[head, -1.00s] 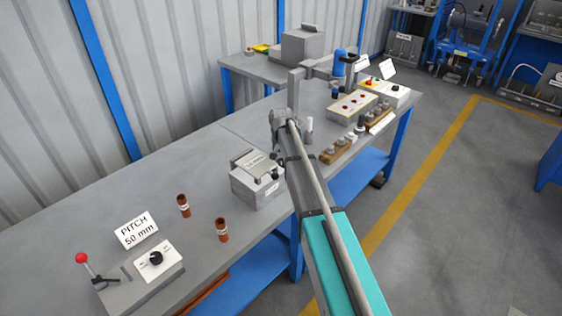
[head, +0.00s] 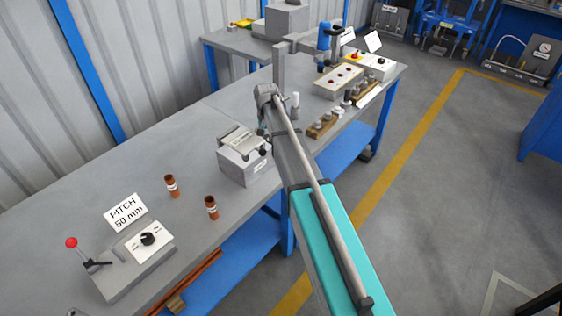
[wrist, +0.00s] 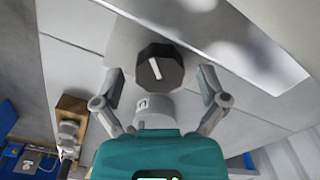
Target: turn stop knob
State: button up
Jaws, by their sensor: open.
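In the wrist view a black knob (wrist: 160,66) with a white pointer line sits on a pale grey surface. The line tilts slightly to the upper left. My gripper (wrist: 161,84) is open, with one finger on each side of the knob and visible space between. Whether either finger touches it I cannot tell. In the head view my arm reaches over the bench beside a grey box (head: 246,163); the knob and fingertips are not clear there.
The bench (head: 80,190) holds two brown cylinders (head: 171,187), a PITCH 50 mm sign (head: 126,212), and a control box with a black dial (head: 148,239) and red-tipped lever (head: 72,243). A wooden block (head: 323,126) with pegs lies right of my arm.

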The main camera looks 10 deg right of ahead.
aim_at(268, 138)
jog(key=shift+n, duration=0.3)
jog(key=n, duration=0.3)
jog(key=shift+n, duration=0.3)
jog(key=n, duration=0.8)
jog(key=shift+n, duration=0.4)
jog(key=n, duration=0.3)
jog(key=shift+n, duration=0.3)
notch_tip(268, 138, up, 14)
jog(key=p, duration=1.4)
jog(key=s+f+m+b, duration=0.3)
jog(key=s+m, duration=0.3)
jog(key=s, duration=0.8)
jog(key=s+f+m+b, duration=0.3)
jog(key=s+m, duration=0.3)
jog(key=s, duration=0.9)
jog(key=shift+s, duration=0.1)
